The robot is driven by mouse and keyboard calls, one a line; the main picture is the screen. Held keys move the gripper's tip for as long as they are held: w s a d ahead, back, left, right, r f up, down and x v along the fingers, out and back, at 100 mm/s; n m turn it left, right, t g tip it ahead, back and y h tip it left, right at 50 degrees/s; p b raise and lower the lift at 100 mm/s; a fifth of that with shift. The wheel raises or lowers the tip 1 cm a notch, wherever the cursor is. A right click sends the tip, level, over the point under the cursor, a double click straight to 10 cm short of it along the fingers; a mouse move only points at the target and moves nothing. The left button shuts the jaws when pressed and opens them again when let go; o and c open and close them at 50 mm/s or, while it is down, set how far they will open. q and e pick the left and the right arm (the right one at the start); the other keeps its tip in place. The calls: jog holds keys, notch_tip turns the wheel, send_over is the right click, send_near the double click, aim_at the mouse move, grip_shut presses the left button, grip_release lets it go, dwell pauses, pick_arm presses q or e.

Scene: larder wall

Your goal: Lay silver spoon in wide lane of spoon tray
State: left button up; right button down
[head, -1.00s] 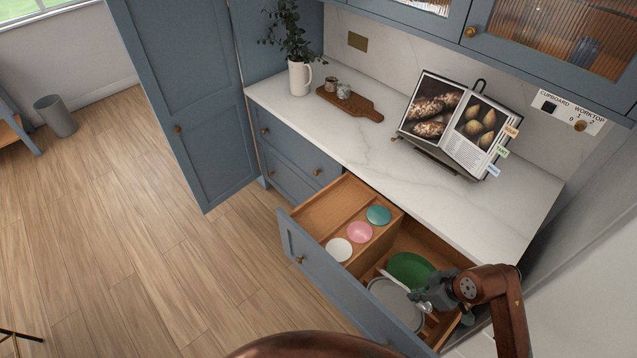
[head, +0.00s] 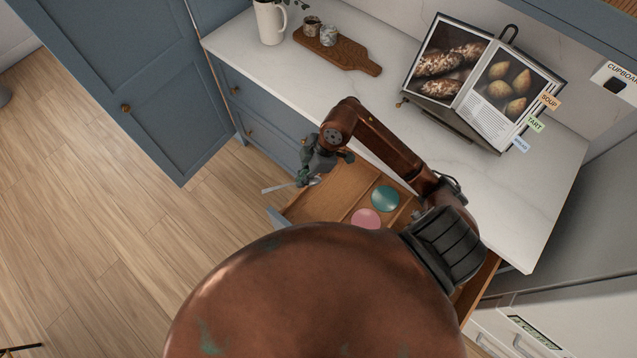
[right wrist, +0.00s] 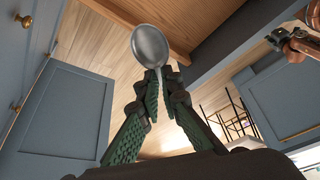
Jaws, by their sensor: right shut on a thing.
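My right gripper (head: 308,177) is shut on the silver spoon (head: 275,187) and holds it above the left end of the open drawer. In the right wrist view the spoon's bowl (right wrist: 150,45) sticks out past the green-padded fingertips (right wrist: 157,82), which pinch it near the neck. The wooden spoon tray (head: 333,189) lies below and to the right in the drawer. Its wide lane on the left looks empty where it shows. The narrower lane holds a teal disc (head: 385,198) and a pink disc (head: 366,218). My arm and body hide the tray's near part.
The marble worktop (head: 400,130) is behind the drawer, with a cookbook on a stand (head: 485,80), a wooden board (head: 340,52) and a white jug (head: 270,22). A tall blue cupboard door (head: 130,90) stands at the left. The floor left of the drawer is clear.

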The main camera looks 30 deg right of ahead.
jog(key=s+d+r+n+g+b, duration=0.1)
jog(key=s+n+g+b, duration=0.15)
jog(key=s+n, duration=0.55)
send_over(331, 185)
jog(key=shift+m+g, duration=0.25)
jog(key=shift+m, duration=0.05)
jog(key=f, duration=0.8)
jog(key=shift+s+d+f, duration=0.1)
jog(key=shift+d+f, duration=0.05)
jog(key=shift+d, duration=0.15)
jog(key=shift+w+d+f, duration=0.3)
jog(key=shift+d+f, duration=0.1)
jog(key=shift+f, duration=1.65)
jog(key=shift+f, duration=0.2)
jog(key=c, duration=2.1)
grip_release()
